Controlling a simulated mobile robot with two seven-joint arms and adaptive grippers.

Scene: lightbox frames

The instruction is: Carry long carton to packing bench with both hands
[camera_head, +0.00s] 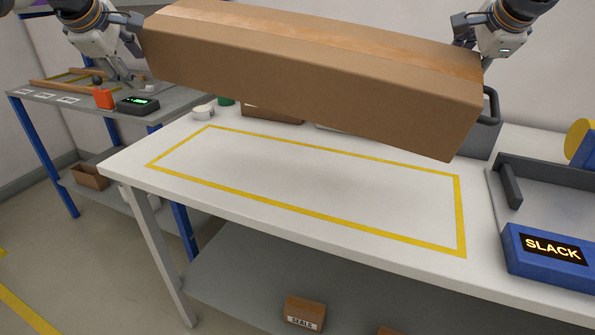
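The long brown carton (310,83) is held in the air between my two grippers, above the white packing bench (140,162). It slopes down toward the right in the picture. A yellow taped rectangle (310,211) on the bench top below it is empty. My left gripper (137,38) is at the carton's left end, and my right gripper (468,38) is at its right end. The fingers are partly hidden by the carton, but both grippers appear to press on its ends. There is a clear gap between the carton and the taped area.
A blue box with a "SLACK" display (549,257) and a grey tray (545,172) stand at the bench's right. A white roll (203,112) sits at the back left. Another table (170,101) with a black device (138,106) stands at left. A small carton (304,313) lies on the lower shelf.

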